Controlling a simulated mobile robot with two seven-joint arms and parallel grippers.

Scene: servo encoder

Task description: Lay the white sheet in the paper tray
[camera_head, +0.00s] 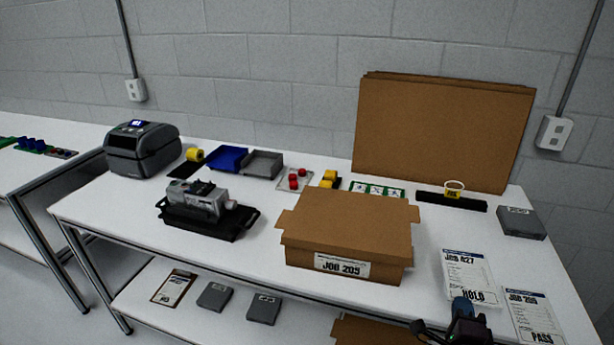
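Two white printed sheets lie flat on the right part of the table. One sheet reads JOB 427 HOLD (468,277), and the other reads JOB 205 PASS (533,318) nearer the front right corner. A blue tray (227,157) and a grey tray (263,164) stand side by side at the back; I cannot tell which thing is the paper tray. My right gripper (466,318) is at the bottom edge, just in front of the HOLD sheet and left of the PASS sheet. Its fingers are too dark and small to read. My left gripper is out of view.
A cardboard box labelled JOB 205 (345,236) fills the middle front. A grey device on a black base (208,206) and a label printer (142,150) stand to the left. Cardboard sheets (440,130) lean on the wall. A grey box (521,222) sits at the right back.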

